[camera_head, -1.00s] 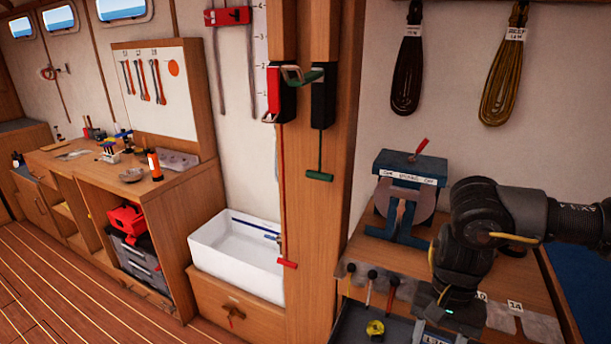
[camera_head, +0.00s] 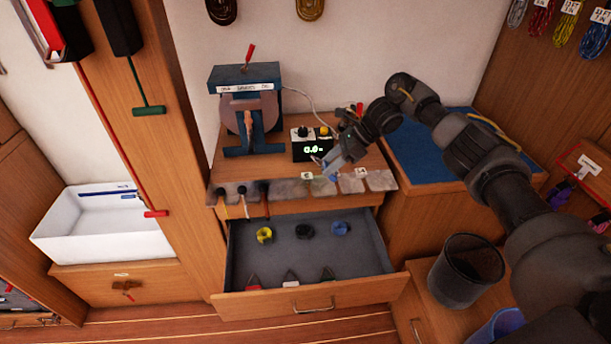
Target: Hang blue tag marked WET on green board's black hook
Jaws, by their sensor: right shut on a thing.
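My right gripper (camera_head: 334,164) is above the front edge of the wooden bench, right of the small black box with the lit display. It is shut on a small blue thing (camera_head: 332,175), which shows only as a patch at the fingertips. No WET marking can be read on it, so I cannot confirm it is the tag. I cannot make out a green board or a black hook in this view. My left gripper is not in view.
The black display box (camera_head: 312,147) and a blue-topped winding machine (camera_head: 244,110) stand on the bench (camera_head: 215,150). Below, an open drawer (camera_head: 315,305) holds tape rolls and tools. A dark bin (camera_head: 465,270) stands at right. Coiled lines (camera_head: 567,28) hang upper right.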

